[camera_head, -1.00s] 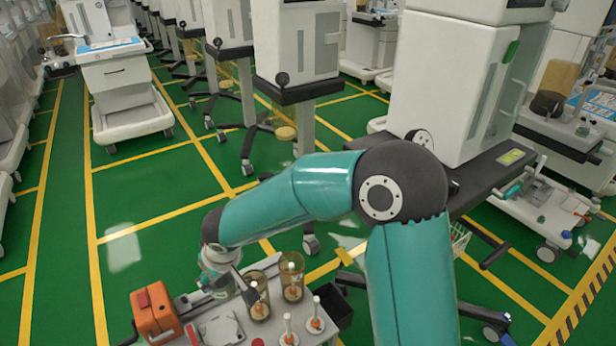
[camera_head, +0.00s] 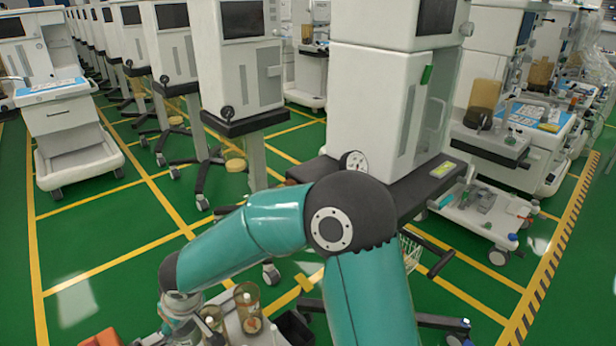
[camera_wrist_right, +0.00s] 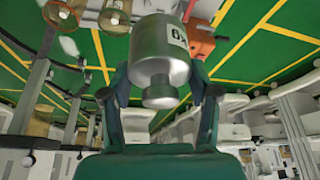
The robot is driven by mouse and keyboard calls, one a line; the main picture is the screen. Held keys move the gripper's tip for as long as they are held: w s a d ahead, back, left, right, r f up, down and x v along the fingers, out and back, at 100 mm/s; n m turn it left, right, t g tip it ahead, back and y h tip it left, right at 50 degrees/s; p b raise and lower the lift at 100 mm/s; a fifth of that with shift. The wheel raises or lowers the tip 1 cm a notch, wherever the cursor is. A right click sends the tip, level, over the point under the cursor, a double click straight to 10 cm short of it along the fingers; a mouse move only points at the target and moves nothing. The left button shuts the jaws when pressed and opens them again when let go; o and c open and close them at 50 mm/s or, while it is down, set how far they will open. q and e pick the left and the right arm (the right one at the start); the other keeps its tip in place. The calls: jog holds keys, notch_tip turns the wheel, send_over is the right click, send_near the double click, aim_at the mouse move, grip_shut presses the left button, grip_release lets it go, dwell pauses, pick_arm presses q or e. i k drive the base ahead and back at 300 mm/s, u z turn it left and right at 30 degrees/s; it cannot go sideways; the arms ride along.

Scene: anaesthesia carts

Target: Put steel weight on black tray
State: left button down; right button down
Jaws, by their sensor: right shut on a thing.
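The steel weight (camera_wrist_right: 160,45) is a shiny grey cylinder with a narrower knob and a white label with dark print. In the right wrist view it sits between the two fingers of my right gripper (camera_wrist_right: 160,77), which is shut on it. In the head view my right gripper (camera_head: 190,325) is low, above the cart top, partly cut off by the lower edge; the weight cannot be made out there. A black open box (camera_head: 297,326) stands to its right; I cannot tell whether it is the black tray. My left gripper is not in view.
A cart top (camera_head: 232,330) with amber cups (camera_head: 247,300) lies below the gripper. An orange object (camera_head: 100,338) is at the lower left. A white cart (camera_head: 490,215) with small items stands at right. Several tall white machines line the back.

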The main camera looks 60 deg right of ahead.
aim_at(317, 169)
jog(key=k, duration=1.2)
jog(key=z, duration=0.65)
jog(key=i, duration=1)
jog(key=z, duration=0.05)
